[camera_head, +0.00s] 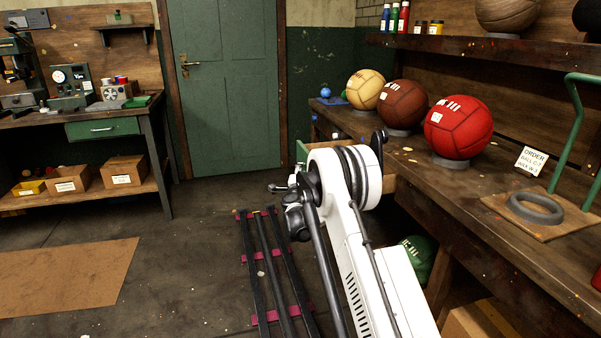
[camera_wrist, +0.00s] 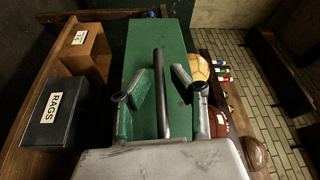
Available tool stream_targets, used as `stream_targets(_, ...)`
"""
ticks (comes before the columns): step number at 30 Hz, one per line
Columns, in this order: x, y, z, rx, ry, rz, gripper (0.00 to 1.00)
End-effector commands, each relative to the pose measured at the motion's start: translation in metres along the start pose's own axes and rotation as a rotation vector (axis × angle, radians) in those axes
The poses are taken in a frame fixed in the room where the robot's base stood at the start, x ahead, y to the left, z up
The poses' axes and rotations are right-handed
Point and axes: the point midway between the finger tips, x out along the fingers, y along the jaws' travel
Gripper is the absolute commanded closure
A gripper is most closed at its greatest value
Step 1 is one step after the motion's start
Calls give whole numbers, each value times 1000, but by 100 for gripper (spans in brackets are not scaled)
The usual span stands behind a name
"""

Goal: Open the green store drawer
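In the wrist view a green drawer front (camera_wrist: 143,50) fills the middle, with a long grey metal bar handle (camera_wrist: 160,95) on it. My gripper (camera_wrist: 163,74) is open, with one finger on each side of the bar and visible gaps between. I cannot tell how deep the fingers reach around it. In the head view a strip of the green drawer front (camera_head: 302,152) shows behind my white arm, standing out from the right workbench. A light wooden panel (camera_head: 390,184) shows right of my arm, perhaps the drawer's side. My gripper is hidden there.
Cream (camera_head: 366,89), brown (camera_head: 403,105) and red (camera_head: 458,128) balls stand on the right workbench. A green ball (camera_head: 418,257) lies below it. A dark RAGS box (camera_wrist: 58,118) and a brown box (camera_wrist: 86,52) sit beside the drawer. Another green drawer (camera_head: 102,128) is in the left bench.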

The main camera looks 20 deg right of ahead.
Motion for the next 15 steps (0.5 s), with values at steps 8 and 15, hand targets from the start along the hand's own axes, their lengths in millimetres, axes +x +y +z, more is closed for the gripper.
stream_targets(8,0,0,0,0,-1,0,72)
stream_targets(15,-22,0,1,0,-2,0,72)
